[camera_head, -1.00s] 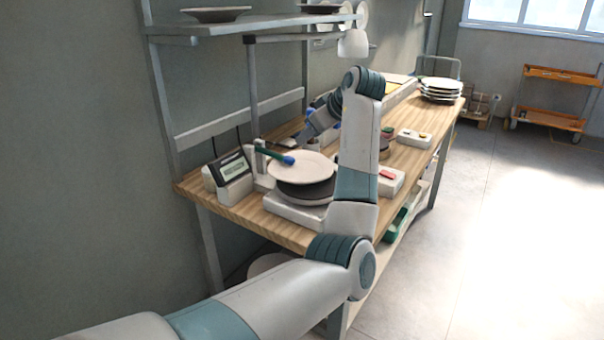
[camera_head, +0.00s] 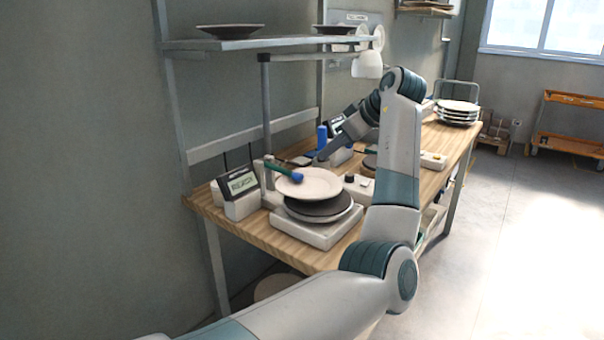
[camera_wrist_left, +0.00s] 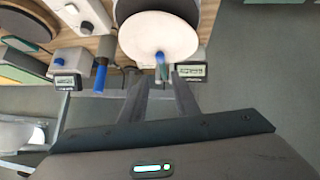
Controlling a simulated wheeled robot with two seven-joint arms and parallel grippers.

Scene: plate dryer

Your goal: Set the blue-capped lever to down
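A green lever with a blue cap (camera_head: 297,178) reaches out over the white plate (camera_head: 322,184) at the near dryer station. It lies close to level, tilted slightly down toward the cap. In the left wrist view the lever (camera_wrist_left: 162,60) shows in front of the plate, near the fingertips. My left gripper (camera_head: 320,158) is behind the plate, to the right of the lever's cap. In the left wrist view its two fingers (camera_wrist_left: 158,78) stand apart with a gap and nothing clearly held. Whether a finger touches the lever cannot be told. My right gripper is out of view.
A display box (camera_head: 241,186) stands left of the plate. A second blue upright handle (camera_head: 322,137) stands at the farther station. A shelf (camera_head: 250,43) with plates hangs above the wooden table (camera_head: 270,238). A plate stack (camera_head: 457,112) is at the far end.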

